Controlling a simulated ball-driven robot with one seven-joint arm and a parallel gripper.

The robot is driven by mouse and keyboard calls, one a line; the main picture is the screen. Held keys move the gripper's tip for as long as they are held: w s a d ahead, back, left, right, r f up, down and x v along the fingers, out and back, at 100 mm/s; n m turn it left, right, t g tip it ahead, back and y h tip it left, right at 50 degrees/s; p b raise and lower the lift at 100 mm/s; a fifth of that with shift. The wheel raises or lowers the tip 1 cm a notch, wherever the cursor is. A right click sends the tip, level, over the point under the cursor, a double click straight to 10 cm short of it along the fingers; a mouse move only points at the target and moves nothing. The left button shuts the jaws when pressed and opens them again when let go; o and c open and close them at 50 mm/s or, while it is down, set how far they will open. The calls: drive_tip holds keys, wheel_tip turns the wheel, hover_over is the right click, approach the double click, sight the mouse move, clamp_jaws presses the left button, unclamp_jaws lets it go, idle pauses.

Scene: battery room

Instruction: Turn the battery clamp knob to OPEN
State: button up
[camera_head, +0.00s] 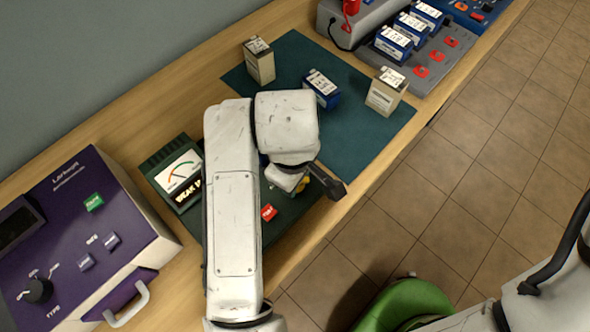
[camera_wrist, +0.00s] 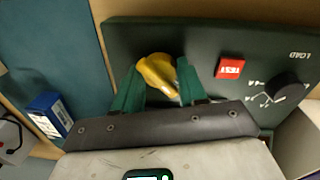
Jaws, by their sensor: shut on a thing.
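The green tester panel (camera_wrist: 215,40) fills much of the wrist view. A yellow knob (camera_wrist: 157,73) stands on it, its ridge slanting a little. My gripper (camera_wrist: 155,80) has one green finger on each side of the knob and is shut on it. No OPEN mark is readable around the knob. In the head view, the tester (camera_head: 168,160) shows its needle meter and "WEAK" lettering. There my arm covers part of the tester, and only a bit of yellow shows beside my gripper (camera_head: 318,183).
A red TEST button (camera_wrist: 230,68) and black LOAD dial (camera_wrist: 285,85) sit beside the knob. Batteries stand on the teal mat (camera_head: 345,130), including a blue one (camera_head: 322,88). A purple machine (camera_head: 85,220) is at the left. A charger (camera_head: 440,60) is at the top right.

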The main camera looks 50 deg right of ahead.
idle(0.5)
drive_tip(key=o, duration=0.8)
drive_tip(key=shift+r, duration=0.15)
drive_tip(key=r, duration=0.7)
drive_tip(key=r+p, duration=0.1)
drive_tip(key=r, duration=0.2)
drive_tip(key=shift+s+a+r, duration=0.1)
drive_tip(key=shift+a+r, duration=0.15)
drive_tip(key=shift+a, duration=0.1)
